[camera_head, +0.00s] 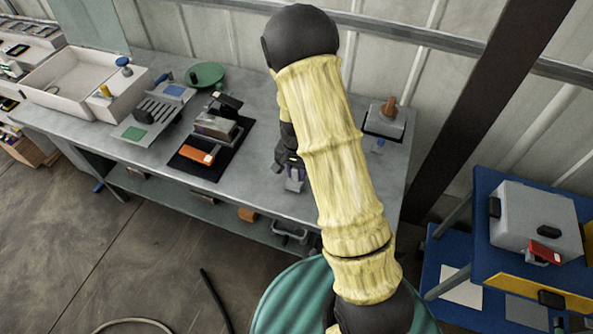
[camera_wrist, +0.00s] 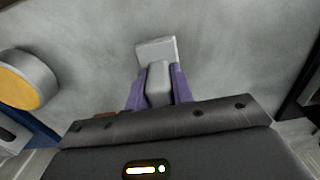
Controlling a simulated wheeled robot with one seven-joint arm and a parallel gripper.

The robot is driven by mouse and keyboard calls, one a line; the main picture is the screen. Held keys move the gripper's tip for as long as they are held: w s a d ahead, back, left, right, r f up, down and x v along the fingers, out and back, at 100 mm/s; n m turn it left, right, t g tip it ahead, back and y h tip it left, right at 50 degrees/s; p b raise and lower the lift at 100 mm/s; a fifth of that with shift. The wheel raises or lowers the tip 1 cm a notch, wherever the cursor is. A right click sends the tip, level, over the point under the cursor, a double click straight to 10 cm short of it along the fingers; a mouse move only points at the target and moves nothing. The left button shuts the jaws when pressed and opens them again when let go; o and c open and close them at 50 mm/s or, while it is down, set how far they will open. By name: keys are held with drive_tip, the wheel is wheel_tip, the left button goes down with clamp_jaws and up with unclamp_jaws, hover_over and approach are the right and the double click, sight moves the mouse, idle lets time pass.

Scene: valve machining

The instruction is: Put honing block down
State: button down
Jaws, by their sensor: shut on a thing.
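The honing block is a small light grey block (camera_wrist: 157,49). In the wrist view it sticks out beyond the purple fingers of my gripper (camera_wrist: 159,88), which is shut on it. In the head view my gripper (camera_head: 293,174) is low over the front part of the grey workbench (camera_head: 245,190), with the pale block (camera_head: 294,185) at its tip. I cannot tell whether the block touches the bench top. My arm hides part of the bench behind and to the right of the gripper.
Left of my gripper, a black mat (camera_head: 184,172) holds a device and an orange-red block (camera_head: 199,154). A slotted rack (camera_head: 152,115), a green dish (camera_head: 206,74) and a white bin (camera_head: 75,96) are farther left. A grey fixture (camera_head: 383,123) stands right. The bench around the gripper looks clear.

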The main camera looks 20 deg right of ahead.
drive_tip(key=c, duration=1.6)
unclamp_jaws()
drive_tip(key=shift+f, duration=0.15)
drive_tip(key=shift+c, duration=0.2)
drive_tip(key=o, duration=0.4)
drive_tip(key=shift+o, duration=0.2)
drive_tip(key=shift+w+r, duration=0.1)
drive_tip(key=shift+r, duration=0.45)
wheel_tip(320, 180, up, 11)
drive_tip(key=shift+r+b, duration=0.15)
drive_tip(key=shift+b, duration=0.35)
